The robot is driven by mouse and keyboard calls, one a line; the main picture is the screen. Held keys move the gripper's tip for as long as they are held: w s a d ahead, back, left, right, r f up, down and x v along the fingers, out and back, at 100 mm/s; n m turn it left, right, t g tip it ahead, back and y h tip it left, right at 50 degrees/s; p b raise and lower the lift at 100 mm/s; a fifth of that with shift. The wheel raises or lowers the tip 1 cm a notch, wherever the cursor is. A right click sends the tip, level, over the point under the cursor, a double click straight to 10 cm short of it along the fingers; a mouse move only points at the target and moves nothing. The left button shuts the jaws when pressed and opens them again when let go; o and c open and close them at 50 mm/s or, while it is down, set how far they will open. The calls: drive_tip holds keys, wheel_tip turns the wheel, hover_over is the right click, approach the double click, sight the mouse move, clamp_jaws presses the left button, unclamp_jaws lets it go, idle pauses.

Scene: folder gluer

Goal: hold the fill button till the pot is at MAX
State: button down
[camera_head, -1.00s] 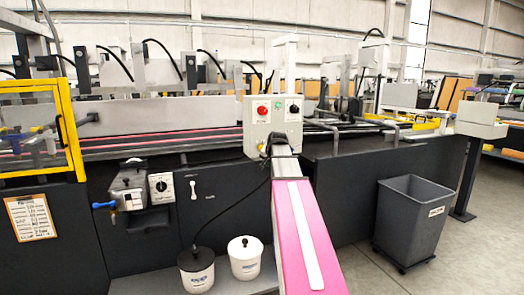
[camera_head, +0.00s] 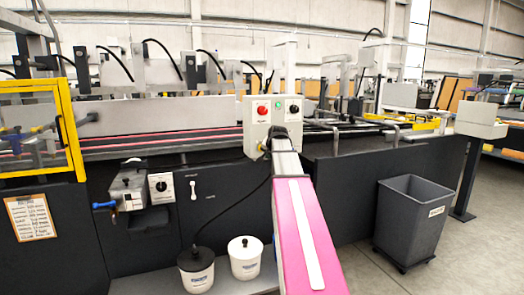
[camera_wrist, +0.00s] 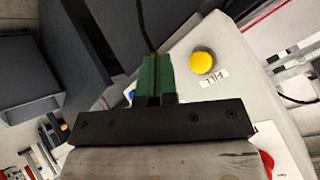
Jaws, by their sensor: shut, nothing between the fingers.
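The yellow fill button (camera_wrist: 201,62) sits on the pale control box (camera_wrist: 240,85) in the wrist view, beside a label reading FILL. In the head view a bit of yellow shows low on the box (camera_head: 251,135), left of my gripper (camera_head: 279,134). In the wrist view my gripper (camera_wrist: 156,64) has its green fingers shut together, empty. Its tips are left of the button in the picture, with a gap; I cannot tell their height over the box. A grey metal pot (camera_head: 128,184) is mounted on the machine's front at left; its level cannot be read.
The box also carries a red button (camera_head: 262,110), a green one and a black knob. A grey bin (camera_head: 410,222) stands right. Open floor lies at far right.

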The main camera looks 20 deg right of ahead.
drive_tip(key=w, duration=0.6)
drive_tip(key=shift+w+a, duration=0.15)
drive_tip(key=shift+w, duration=0.15)
drive_tip(key=shift+w, duration=0.1)
idle(1.7)
drive_tip(key=shift+w, duration=0.3)
drive_tip(key=shift+w, duration=0.55)
idle(0.7)
drive_tip(key=shift+s, duration=0.1)
idle(1.1)
drive_tip(key=shift+s, duration=0.9)
drive_tip(key=shift+s, duration=2.45)
